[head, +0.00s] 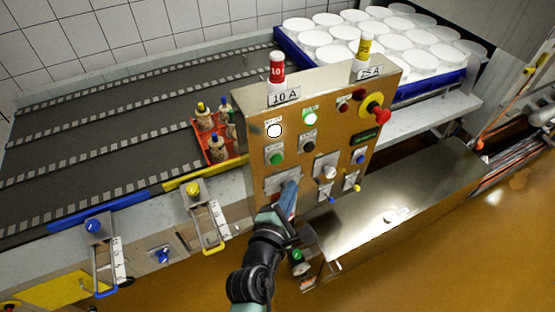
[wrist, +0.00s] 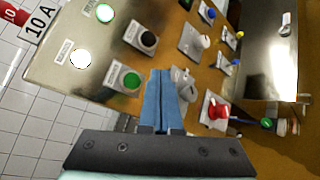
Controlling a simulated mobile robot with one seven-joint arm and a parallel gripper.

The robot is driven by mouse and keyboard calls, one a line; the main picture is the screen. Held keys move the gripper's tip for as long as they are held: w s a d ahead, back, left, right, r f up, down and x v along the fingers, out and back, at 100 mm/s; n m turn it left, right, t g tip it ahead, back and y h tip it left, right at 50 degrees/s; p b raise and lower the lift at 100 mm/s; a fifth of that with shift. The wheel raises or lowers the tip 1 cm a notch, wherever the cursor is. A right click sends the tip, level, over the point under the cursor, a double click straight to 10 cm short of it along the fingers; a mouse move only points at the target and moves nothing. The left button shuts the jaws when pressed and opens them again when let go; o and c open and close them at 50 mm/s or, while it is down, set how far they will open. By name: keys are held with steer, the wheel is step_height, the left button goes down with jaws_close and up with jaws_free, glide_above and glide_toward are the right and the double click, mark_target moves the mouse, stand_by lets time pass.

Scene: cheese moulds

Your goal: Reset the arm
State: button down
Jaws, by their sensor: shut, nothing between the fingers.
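My gripper (head: 289,198) is in front of the lower left part of the brass-coloured control panel (head: 330,100). In the wrist view its two blue fingers (wrist: 160,98) are pressed together with nothing between them. The fingertips point at the panel below the green button (wrist: 131,81) and the black button (wrist: 148,39). A grey switch (wrist: 184,82) is beside the fingertips and partly hidden by them. I cannot tell whether the fingers touch it. My arm comes up from the bottom of the head view.
A red bottle (head: 277,68) and a yellow-labelled one (head: 364,48) stand on the panel's top. A red emergency knob (head: 381,116) sticks out at its right. A red crate with bottles (head: 216,145) is on the conveyor (head: 100,130). A blue tray (head: 425,90) holds several white moulds.

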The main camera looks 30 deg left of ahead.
steer(key=w+d+r+m+t+h+b, duration=0.1)
steer(key=w+d+r+m+t+b, duration=0.15)
steer(key=r+m, duration=0.45)
steer(key=w+d+r+m+t+b, duration=0.1)
steer(key=d+r+m, duration=0.15)
steer(key=r, duration=0.75)
steer(key=w+d+r+m+t+h+b, duration=0.1)
steer(key=w+d+r+m+t+b, duration=0.2)
steer(key=r, duration=0.6)
steer(key=s+d+r+m+t+b, duration=0.1)
steer(key=s+d+r+m+t, duration=0.1)
steer(key=s+r+m, duration=0.4)
steer(key=s+d+r+m+t+b, duration=0.2)
steer(key=s+d+r+m, duration=0.3)
steer(key=s+r, duration=0.5)
step_height(320, 180, up, 6)
steer(key=shift+s+d+f+m+t, duration=0.25)
steer(key=shift+s+m+t, duration=0.15)
steer(key=shift+m+t, duration=0.65)
